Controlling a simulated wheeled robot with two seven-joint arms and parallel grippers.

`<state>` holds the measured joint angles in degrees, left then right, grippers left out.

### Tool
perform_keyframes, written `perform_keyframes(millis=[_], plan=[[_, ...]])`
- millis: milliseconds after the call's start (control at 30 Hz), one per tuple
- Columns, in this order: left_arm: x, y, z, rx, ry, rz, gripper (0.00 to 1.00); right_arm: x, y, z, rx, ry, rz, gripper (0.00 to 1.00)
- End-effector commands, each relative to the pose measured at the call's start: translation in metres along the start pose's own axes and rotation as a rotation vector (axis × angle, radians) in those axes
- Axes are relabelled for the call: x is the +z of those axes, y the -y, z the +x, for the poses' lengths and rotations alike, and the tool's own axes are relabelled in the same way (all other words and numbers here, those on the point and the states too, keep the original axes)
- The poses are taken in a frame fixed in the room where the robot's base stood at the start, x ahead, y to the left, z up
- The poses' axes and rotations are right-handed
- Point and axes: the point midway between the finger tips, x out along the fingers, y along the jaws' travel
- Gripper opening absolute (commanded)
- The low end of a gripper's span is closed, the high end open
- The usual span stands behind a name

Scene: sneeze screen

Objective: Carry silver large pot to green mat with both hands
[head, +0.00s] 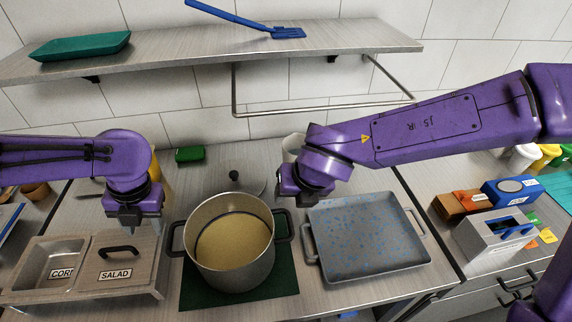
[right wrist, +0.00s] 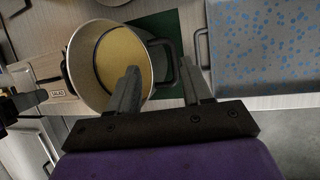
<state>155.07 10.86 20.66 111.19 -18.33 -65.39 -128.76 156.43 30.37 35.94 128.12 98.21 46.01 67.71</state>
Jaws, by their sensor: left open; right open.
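The silver large pot (head: 231,245) stands on the green mat (head: 203,293) with a yellowish content inside. It also shows in the right wrist view (right wrist: 85,62). My left gripper (head: 137,228) is open, above and left of the pot's left handle, apart from it. My right gripper (head: 296,204) is open, above and right of the pot. In the right wrist view, my right gripper's fingers (right wrist: 165,88) are spread, with the pot's right handle (right wrist: 163,62) showing just beyond them. The left gripper's fingertips are hard to make out in the head view.
A grey speckled tray (head: 366,240) stands right of the mat. A bin labelled SALAD (head: 118,262) stands close on the left. A pot lid (head: 236,180) lies behind the pot. A rail (head: 320,107) hangs under the shelf (head: 200,47) above.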

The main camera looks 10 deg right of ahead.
Motion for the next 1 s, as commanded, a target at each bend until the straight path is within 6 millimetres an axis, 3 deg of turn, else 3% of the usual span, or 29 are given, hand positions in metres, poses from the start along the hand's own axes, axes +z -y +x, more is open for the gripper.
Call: perform_keyframes(millis=[533,1000], plan=[[0.000,0.000,0.000,0.000,0.000,0.000,0.49,0.000,0.000,-0.027,0.001,0.000,0.000,0.49],[0.000,0.000,0.000,0.000,0.000,0.000,0.49,0.001,0.002,-0.032,0.001,0.001,0.000,0.49]])
